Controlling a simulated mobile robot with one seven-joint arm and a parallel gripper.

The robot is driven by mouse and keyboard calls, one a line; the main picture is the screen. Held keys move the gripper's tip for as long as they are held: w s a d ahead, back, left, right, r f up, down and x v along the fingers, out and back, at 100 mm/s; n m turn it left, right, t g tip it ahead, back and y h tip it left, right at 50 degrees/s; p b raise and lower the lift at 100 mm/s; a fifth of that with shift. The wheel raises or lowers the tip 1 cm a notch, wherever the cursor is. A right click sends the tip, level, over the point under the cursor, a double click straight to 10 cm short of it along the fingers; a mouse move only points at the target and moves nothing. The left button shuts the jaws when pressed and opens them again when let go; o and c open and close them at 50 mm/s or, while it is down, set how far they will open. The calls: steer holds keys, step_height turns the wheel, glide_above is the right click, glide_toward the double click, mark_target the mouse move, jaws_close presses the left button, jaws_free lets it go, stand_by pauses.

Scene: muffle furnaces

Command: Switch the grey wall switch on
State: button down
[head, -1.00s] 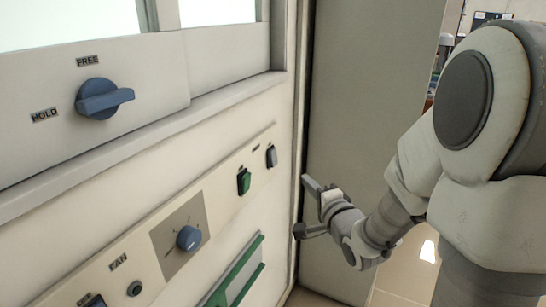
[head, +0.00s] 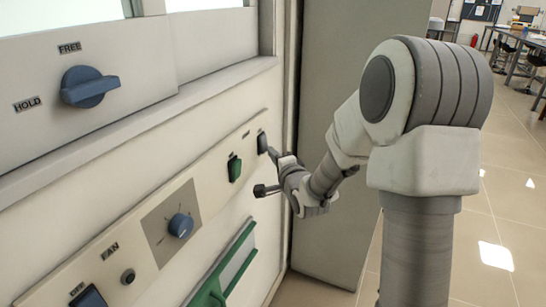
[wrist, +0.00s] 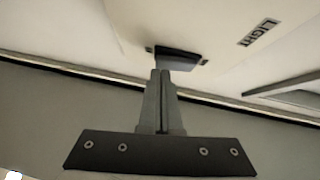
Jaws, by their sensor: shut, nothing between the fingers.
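The grey wall switch (head: 262,142) is a small rocker at the far right end of the sloping control strip. In the wrist view the switch (wrist: 181,57) looks dark and lies just beyond the fingertips, beside an upside-down LIGHT label (wrist: 259,33). My gripper (head: 273,153) is shut and empty, with its fingertips at the lower right edge of the switch in the head view. In the wrist view the closed fingers of my gripper (wrist: 161,73) overlap the switch's near edge. I cannot tell whether they touch it, or which way the rocker is tipped.
A green switch (head: 235,168) sits left of the grey one, with a blue dial (head: 181,225) and FAN label (head: 110,251) farther left. A green handle (head: 227,270) projects below the strip. A large blue HOLD/FREE knob (head: 89,87) is above. Open floor lies to the right.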

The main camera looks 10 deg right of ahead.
stand_by(0.4)
steer(key=shift+w+a+f+m+t+b, duration=0.1)
steer(key=shift+w+a+m+t+b, duration=0.15)
steer(key=shift+b, duration=0.6)
steer(key=shift+s+f, duration=0.1)
